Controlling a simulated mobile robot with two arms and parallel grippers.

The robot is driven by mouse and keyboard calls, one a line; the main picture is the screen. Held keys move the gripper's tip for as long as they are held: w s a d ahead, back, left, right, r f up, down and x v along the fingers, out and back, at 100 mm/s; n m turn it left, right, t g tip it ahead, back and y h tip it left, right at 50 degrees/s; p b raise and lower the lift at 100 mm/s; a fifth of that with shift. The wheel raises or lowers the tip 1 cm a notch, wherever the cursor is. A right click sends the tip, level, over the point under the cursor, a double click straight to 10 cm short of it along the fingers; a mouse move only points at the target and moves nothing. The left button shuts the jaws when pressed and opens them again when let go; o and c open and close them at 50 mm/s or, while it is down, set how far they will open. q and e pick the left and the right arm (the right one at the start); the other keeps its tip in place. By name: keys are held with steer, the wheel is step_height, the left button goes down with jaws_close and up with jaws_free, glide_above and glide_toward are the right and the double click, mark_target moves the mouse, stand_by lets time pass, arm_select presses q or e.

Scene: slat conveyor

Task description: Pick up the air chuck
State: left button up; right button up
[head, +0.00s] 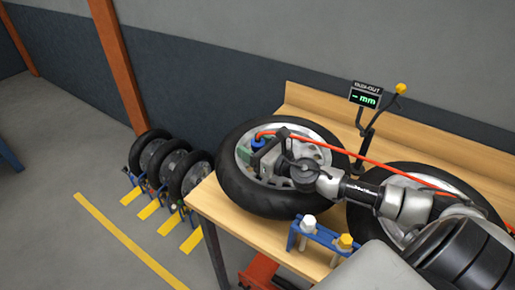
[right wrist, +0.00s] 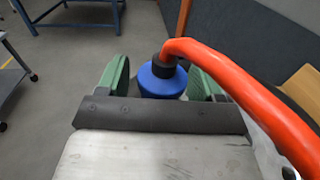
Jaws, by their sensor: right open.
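The air chuck (head: 257,142), a blue body with a black collar and an orange-red hose, is at the left wheel (head: 240,188) on the bench. It also shows in the right wrist view (right wrist: 163,82), between the two green finger pads. My right gripper (head: 268,152) is open, with a pad on either side of the chuck and a gap visible at least on the left. The chuck's lower end is hidden behind the gripper in the right wrist view. My left gripper is not in view.
The hose (head: 370,163) runs right across a second wheel, partly hidden by my arm. A run-out display (head: 366,97) stands behind on the wooden bench (head: 225,212). A blue rack (head: 318,235) with white and yellow knobs is at the front. Several wheels (head: 152,150) stand on the floor left.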

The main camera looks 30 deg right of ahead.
steer(key=shift+w, duration=0.1)
steer(key=c, duration=1.1)
steer(key=shift+r, duration=0.15)
